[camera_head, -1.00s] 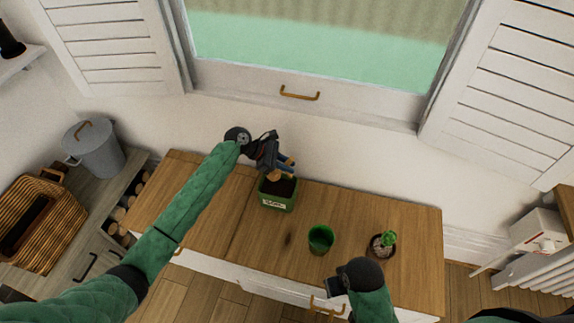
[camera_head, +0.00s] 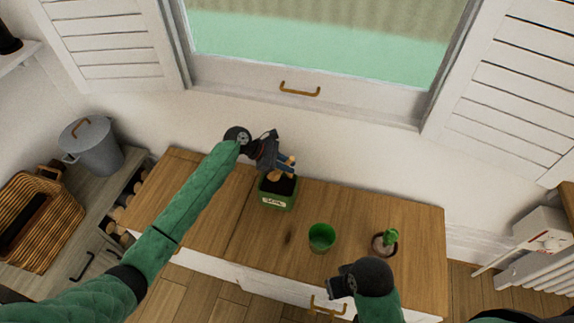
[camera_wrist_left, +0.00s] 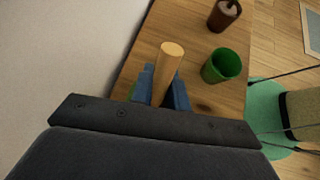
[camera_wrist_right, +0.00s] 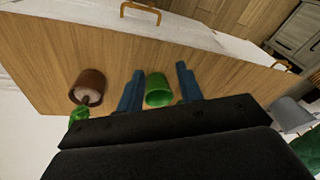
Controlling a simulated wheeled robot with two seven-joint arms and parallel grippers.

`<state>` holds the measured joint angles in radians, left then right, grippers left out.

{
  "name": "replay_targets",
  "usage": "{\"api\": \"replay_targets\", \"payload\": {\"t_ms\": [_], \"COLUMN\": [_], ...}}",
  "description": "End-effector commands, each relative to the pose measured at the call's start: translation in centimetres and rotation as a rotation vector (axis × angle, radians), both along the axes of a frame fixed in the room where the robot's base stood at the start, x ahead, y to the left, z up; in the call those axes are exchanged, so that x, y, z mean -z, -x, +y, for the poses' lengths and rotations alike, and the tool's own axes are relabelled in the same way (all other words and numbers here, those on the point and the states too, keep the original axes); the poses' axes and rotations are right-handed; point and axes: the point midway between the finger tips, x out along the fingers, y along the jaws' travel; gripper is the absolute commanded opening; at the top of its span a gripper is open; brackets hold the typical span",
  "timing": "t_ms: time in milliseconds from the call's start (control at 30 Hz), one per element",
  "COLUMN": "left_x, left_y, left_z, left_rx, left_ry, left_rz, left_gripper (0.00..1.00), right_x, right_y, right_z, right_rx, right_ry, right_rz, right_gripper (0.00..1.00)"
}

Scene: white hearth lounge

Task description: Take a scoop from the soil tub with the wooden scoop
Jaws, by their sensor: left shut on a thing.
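The soil tub (camera_head: 277,202) is a green box with a white label and dark soil (camera_head: 280,184) inside, near the back of the wooden cabinet top. My left gripper (camera_head: 286,166) is over the tub's back edge, shut on the wooden scoop (camera_head: 276,176). The scoop's round wooden handle (camera_wrist_left: 169,62) sticks up between the blue fingers in the left wrist view. The scoop's bowl is mostly hidden, so I cannot tell whether it holds soil. My right gripper (camera_wrist_right: 158,88) is open and empty in the right wrist view; its fingers are hidden in the head view.
A green pot (camera_head: 321,238) stands right of the tub. A small potted cactus (camera_head: 385,243) stands further right. The wall and window sill (camera_head: 300,105) are close behind the left gripper. The cabinet top (camera_head: 210,215) left of the tub is clear.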

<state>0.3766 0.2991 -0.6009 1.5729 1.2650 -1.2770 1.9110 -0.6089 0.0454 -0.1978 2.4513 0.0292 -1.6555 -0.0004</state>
Motion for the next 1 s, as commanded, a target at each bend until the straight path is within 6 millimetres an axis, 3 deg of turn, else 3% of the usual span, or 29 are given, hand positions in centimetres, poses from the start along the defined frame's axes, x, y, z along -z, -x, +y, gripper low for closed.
{"api": "replay_targets", "payload": {"t_ms": [400, 667, 1000], "left_x": [1.1, 1.6, 3.8], "left_y": [0.0, 0.0, 0.0], "left_z": [0.0, 0.0, 0.0], "left_rx": [0.000, 0.000, 0.000], "left_ry": [0.000, 0.000, 0.000], "left_rz": [0.000, 0.000, 0.002], "left_gripper": [0.00, 0.00, 0.00], "right_x": [2.7, 3.6, 3.7], "right_y": [-1.0, -1.4, -1.3], "right_z": [1.6, 2.5, 3.2], "right_rx": [-0.024, -0.035, -0.034], "right_ry": [-0.033, -0.053, -0.067], "right_rz": [-0.043, -0.074, -0.077], "right_gripper": [0.36, 0.36, 0.36]}}
